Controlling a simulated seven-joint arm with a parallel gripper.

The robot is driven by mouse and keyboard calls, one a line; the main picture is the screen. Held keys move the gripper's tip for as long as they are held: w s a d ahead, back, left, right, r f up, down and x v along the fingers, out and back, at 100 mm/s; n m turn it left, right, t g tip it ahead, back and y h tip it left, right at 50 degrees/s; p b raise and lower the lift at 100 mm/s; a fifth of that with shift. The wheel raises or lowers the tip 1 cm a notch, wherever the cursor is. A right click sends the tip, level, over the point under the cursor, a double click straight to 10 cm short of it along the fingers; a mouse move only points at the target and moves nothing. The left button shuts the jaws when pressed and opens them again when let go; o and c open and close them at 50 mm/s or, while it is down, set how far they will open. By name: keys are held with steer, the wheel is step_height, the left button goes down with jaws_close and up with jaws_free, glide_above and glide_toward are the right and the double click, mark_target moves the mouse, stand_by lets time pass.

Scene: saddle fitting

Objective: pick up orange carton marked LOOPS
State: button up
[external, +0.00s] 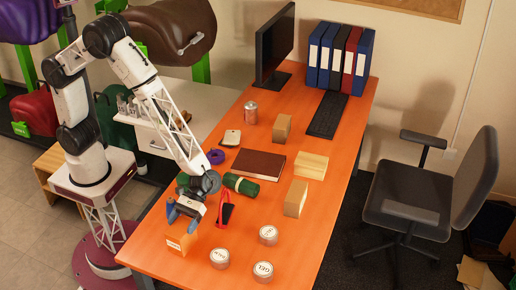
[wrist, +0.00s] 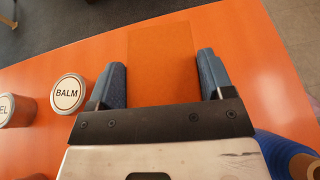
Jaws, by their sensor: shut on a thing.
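The orange carton (external: 180,244) is near the front left edge of the desk in the external view, with small pale marking on its side that is too small to read. In the wrist view the plain orange carton (wrist: 162,58) fills the space between the blue fingers. My gripper (external: 182,222) points down over it, shut on its upper part; the fingers also show in the wrist view (wrist: 160,75). I cannot tell whether the carton's base touches the desk.
A BALM tin (wrist: 69,94) stands left of my gripper in the wrist view. The desk edge is close on the left.

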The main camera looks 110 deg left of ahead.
step_height(320, 180, up, 10)
stand_by(0.7)
